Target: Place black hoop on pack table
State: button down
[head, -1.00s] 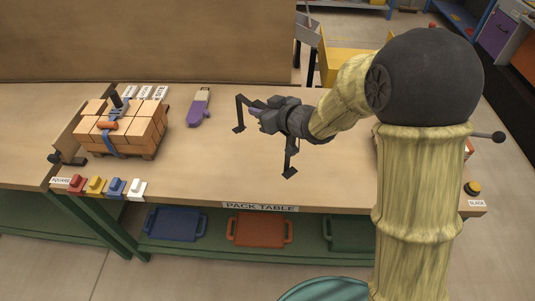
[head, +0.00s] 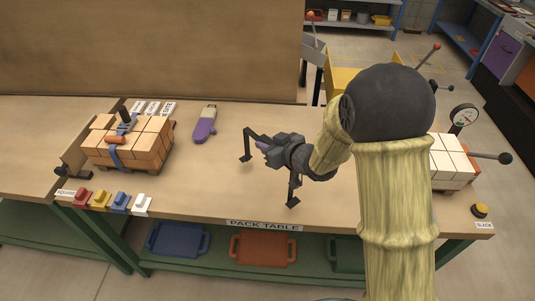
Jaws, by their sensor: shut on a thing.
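The pack table (head: 350,213) is a long wooden bench with a PACK TABLE label on its front edge. My gripper (head: 269,180) is over the middle of it, its dark fingers spread wide apart and low near the top. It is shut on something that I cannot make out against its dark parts. A small purple patch shows at the gripper's body. I cannot pick out a black hoop clearly, either in the gripper or on the bench.
A strapped orange brick stack (head: 128,143) stands at left. A purple-ended tool (head: 206,125) lies behind. Red, yellow, blue and white blocks (head: 100,200) line the front left edge. White bricks (head: 452,163), partly behind my arm, and a gauge (head: 463,117) stand at right. The bench's front middle is clear.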

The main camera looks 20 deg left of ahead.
jog(key=shift+f, duration=2.05)
jog(key=shift+w+f, duration=0.1)
jog(key=shift+f, duration=0.1)
jog(key=c, duration=1.3)
grip_release()
jog(key=shift+r, duration=0.1)
jog(key=shift+o, duration=0.2)
